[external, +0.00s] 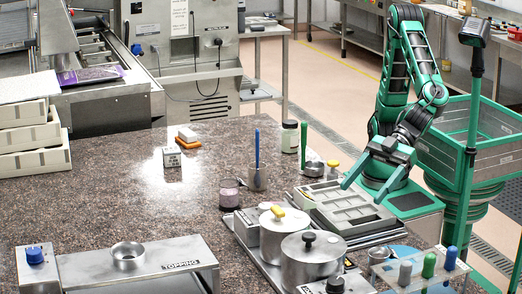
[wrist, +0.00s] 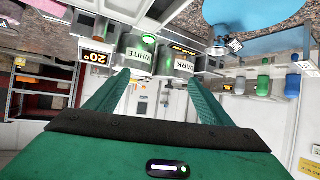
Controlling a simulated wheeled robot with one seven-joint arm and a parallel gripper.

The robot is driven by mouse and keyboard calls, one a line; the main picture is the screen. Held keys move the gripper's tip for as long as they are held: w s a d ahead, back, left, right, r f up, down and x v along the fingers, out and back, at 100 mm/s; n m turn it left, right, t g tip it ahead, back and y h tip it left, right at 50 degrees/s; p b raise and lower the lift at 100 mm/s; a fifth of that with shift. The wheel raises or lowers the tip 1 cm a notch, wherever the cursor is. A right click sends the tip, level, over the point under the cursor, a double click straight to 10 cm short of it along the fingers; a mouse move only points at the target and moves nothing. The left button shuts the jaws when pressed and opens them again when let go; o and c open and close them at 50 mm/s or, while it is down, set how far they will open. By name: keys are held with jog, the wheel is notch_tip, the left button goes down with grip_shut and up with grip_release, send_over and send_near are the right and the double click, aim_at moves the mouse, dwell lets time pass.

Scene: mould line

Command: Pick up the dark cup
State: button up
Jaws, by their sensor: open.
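A small dark cup (external: 229,194) with a pinkish-brown upper part stands on the speckled counter, left of the equipment, in the external view. I cannot tell whether this is the task's dark cup. In the wrist view a vessel labelled DARK (wrist: 184,63) stands beside one labelled WHITE (wrist: 138,61), both beyond my fingertips. My gripper (external: 362,193) is open and empty over the right side of the grey moulded tray (external: 325,196), well right of the small dark cup. Its two fingers are spread apart in the wrist view (wrist: 158,78).
Two lidded metal pots (external: 310,266) stand in front of the tray. A TOPPING stand (external: 170,268) is at front left. Coloured bottles (external: 428,266) stand at front right.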

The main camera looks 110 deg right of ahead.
jog(key=s+a+n+y, duration=0.1)
jog(key=s+a+y, duration=0.1)
jog(key=s+a, duration=0.55)
send_near(377, 262)
jog(key=shift+n+y, duration=0.3)
jog(key=shift+d+f+x, duration=0.1)
jog(key=shift+f+x, duration=0.05)
jog(key=shift+x, duration=1)
jog(key=shift+d+f+x, duration=0.1)
jog(key=shift+f+x, duration=0.05)
jog(key=shift+x, duration=1.05)
jog(key=c, duration=1.2)
jog(key=shift+r, duration=0.15)
